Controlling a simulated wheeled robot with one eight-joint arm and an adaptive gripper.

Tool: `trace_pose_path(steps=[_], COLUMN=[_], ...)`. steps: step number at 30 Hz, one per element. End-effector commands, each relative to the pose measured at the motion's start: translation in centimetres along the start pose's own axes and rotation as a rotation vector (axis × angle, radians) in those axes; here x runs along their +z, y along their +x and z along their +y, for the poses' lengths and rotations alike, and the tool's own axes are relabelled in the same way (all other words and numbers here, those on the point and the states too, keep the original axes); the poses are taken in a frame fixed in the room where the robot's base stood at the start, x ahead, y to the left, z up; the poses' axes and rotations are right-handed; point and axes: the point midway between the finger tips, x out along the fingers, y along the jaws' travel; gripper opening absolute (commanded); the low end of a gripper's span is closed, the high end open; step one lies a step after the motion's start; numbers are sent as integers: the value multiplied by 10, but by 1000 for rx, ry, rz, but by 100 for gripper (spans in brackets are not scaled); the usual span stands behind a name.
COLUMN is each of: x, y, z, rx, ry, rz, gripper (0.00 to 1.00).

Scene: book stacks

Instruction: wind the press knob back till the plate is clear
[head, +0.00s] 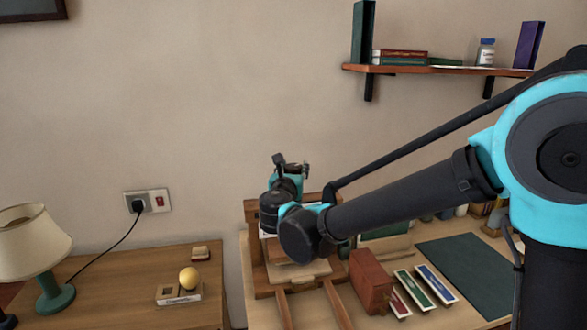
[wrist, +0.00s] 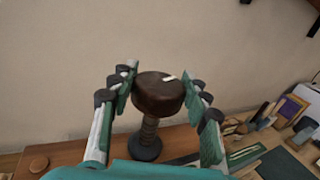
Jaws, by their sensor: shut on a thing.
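The press knob (wrist: 158,94) is a dark brown round cap with a white mark, on a threaded screw (wrist: 149,130) rising from a dark collar. My gripper (wrist: 163,80) has a finger on each side of it and is shut on it. In the head view my gripper (head: 292,165) is above the wooden press (head: 252,220), and the knob is hard to make out there. A pale board (head: 300,273) lies low between the press posts. My arm hides much of the press, so I cannot tell the plate's height or what it touches.
A red-brown block (head: 370,281) and several coloured, narrow pieces (head: 437,285) lie right of the press, with a dark green mat (head: 470,270) beyond. A wall shelf (head: 440,69) is above.

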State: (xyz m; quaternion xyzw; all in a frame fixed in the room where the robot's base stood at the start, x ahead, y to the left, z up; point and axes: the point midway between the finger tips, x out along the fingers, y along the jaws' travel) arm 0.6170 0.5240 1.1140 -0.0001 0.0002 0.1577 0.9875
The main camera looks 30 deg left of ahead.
Motion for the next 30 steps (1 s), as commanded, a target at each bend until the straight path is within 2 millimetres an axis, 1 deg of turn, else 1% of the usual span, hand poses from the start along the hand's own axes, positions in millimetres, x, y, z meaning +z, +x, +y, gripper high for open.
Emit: trace_pose_path(steps=[5,11,17,30], x=[0,0,0,-1], y=[0,0,1,2], z=[-1,-2,-4,-4], rx=[24,115,275,689], ry=[0,0,0,1], rz=[0,0,0,0], gripper=[18,18,18,18])
